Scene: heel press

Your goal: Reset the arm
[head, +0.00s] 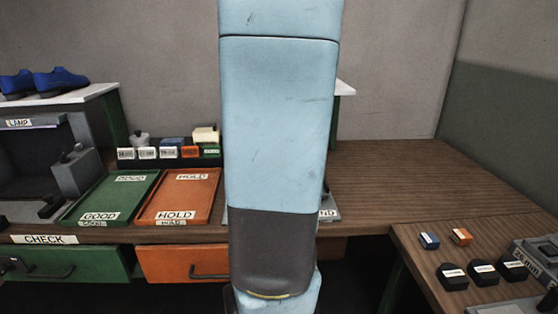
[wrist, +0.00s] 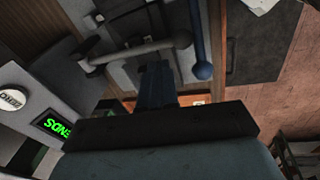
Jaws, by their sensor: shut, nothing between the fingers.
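My gripper (wrist: 157,84) shows in the wrist view as narrow dark blue fingers beyond a dark palm bar. The fingers are together, with nothing seen between them. Beyond them are a grey bar or lever (wrist: 135,52) and a dark blue rod with a rounded end (wrist: 200,45); I cannot tell whether the fingers touch either. In the head view my pale blue arm stands upright across the middle, and my gripper is out of sight.
Left in the head view are a green GOOD tray (head: 72,210), an orange HOLD tray (head: 210,200), blue shoes (head: 45,82) and drawers (head: 75,268). A side table at right holds small blocks and black knobs (head: 452,275). The bench (head: 400,190) right of my arm is clear.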

